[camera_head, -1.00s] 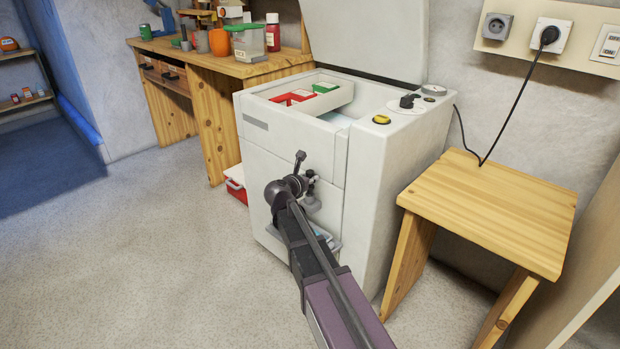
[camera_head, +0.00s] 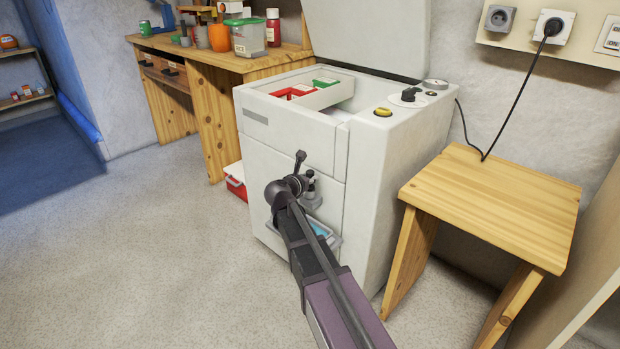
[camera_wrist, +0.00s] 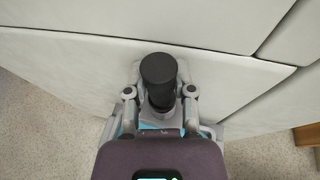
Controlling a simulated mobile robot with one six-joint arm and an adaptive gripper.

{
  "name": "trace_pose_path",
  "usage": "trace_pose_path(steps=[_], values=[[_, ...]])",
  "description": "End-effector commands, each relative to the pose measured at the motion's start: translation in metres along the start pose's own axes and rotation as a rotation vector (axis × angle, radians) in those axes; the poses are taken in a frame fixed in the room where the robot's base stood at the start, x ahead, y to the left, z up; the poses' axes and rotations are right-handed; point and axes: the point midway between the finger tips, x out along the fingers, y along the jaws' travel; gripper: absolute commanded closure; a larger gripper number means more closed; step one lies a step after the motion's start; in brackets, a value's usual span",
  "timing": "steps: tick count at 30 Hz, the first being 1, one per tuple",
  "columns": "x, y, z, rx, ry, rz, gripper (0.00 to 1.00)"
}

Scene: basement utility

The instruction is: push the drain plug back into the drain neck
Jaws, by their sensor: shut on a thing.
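The drain plug (camera_wrist: 158,70) is a black cylinder in the middle of the wrist view. My gripper (camera_wrist: 159,92) is shut on it, with one grey finger on each side. In the head view my gripper (camera_head: 309,192) is low at the front of the white washing machine (camera_head: 365,195), partly hidden by my own wrist. The drain neck cannot be told apart from the grey fingers and plug, so I cannot tell whether the plug is seated in it.
A tray with light blue contents (camera_head: 331,240) sits below my gripper at the machine's front. A wooden side table (camera_head: 490,205) stands right of the machine. A red box (camera_head: 236,183) is on the floor at its left. The floor at left is clear.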

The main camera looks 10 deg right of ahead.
Motion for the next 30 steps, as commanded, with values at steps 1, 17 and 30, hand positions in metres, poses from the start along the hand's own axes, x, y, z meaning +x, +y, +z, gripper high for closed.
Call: trace_pose_path(steps=[1, 17, 30], values=[[0.0006, 0.0000, -0.0021, 0.000, 0.000, 0.000, 1.00], [0.0012, 0.0000, -0.0038, 0.000, 0.000, 0.000, 0.27], [-0.0011, 0.0000, 0.0038, 0.000, 0.000, 0.000, 0.27]])
